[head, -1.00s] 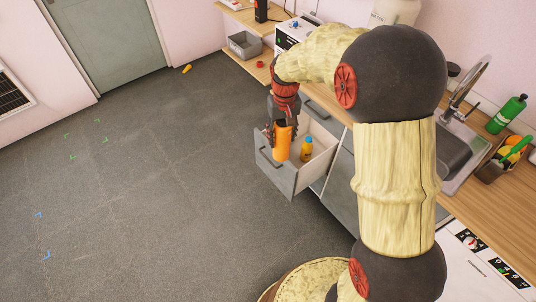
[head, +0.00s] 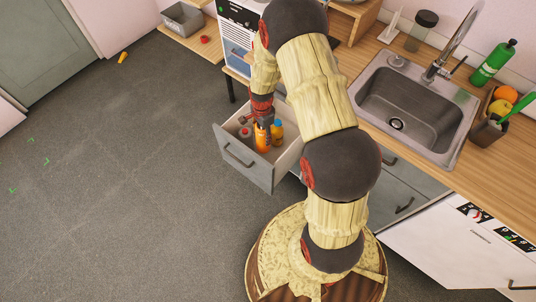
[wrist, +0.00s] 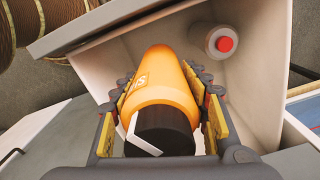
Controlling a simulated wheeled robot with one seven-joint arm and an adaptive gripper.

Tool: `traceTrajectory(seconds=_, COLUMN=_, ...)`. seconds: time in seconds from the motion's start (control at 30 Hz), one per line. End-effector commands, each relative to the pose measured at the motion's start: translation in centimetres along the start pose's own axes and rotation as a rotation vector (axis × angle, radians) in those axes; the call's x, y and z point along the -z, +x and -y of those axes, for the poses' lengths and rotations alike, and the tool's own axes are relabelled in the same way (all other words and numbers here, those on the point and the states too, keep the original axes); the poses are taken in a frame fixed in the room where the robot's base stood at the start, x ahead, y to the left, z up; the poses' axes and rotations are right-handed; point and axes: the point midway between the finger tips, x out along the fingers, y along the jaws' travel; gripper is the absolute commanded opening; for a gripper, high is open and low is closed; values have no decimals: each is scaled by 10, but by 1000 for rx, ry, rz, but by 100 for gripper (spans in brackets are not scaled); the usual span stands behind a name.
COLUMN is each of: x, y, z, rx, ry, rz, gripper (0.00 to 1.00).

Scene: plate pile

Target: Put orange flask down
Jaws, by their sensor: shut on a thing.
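The orange flask (head: 262,141) is upright inside the open drawer (head: 240,163). In the wrist view the flask (wrist: 163,84) shows its black cap toward me and lies between both fingers. My gripper (head: 263,122) is shut on it from above; it also shows in the wrist view (wrist: 160,92). I cannot tell whether the flask's base touches the drawer floor.
The wooden counter with a sink (head: 405,105) is to the right. Open floor (head: 120,190) lies left.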

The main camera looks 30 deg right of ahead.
Motion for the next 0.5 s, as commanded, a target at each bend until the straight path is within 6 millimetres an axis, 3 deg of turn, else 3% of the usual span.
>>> traceTrajectory(seconds=0.03, x=6, y=24, z=-9, rx=-2, ry=97, rz=1, gripper=0)
traceTrajectory(seconds=0.2, x=19, y=67, z=-29, rx=1, ry=352, rz=0, gripper=0)
traceTrajectory(seconds=0.5, x=24, y=100, z=-38, rx=2, ry=477, rz=0, gripper=0)
